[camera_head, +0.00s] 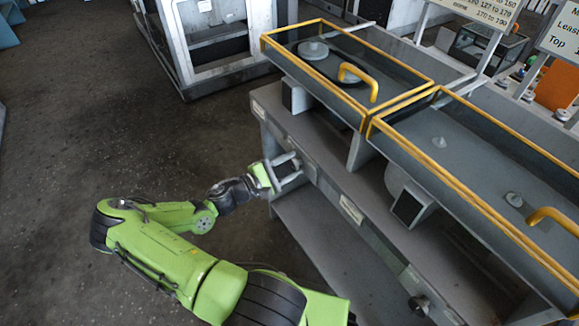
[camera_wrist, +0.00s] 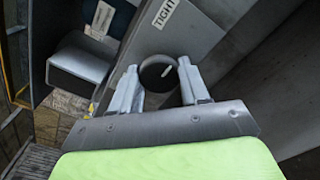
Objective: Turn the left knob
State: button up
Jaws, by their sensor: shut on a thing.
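The left knob (camera_wrist: 156,75) is round and black with a short pale mark, on the grey front rail of the housing. In the wrist view it sits between the two fingers of my gripper (camera_wrist: 158,76), which is shut on it. In the head view my gripper (camera_head: 287,168) is at the front rail (camera_head: 350,209), and the knob is hidden or too small to make out there. A second knob (camera_head: 418,305) shows lower right on the same rail, well apart from my gripper.
A label reading "TIGHT" (camera_wrist: 166,13) is on the rail close to the knob. Yellow-edged glass covers (camera_head: 345,62) with yellow handles top the housing. A lower shelf (camera_head: 322,240) lies below the rail. Dark floor (camera_head: 110,130) is open at left.

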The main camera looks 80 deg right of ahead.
jog(key=m+b, duration=0.1)
jog(key=m, duration=0.4)
jog(key=shift+b, duration=0.35)
jog(key=shift+m, duration=0.3)
jog(key=o, duration=1.1)
jog(key=shift+c, duration=0.2)
jog(key=p+v, duration=0.2)
jog(key=v, duration=1.3)
jog(key=shift+w+a, duration=0.3)
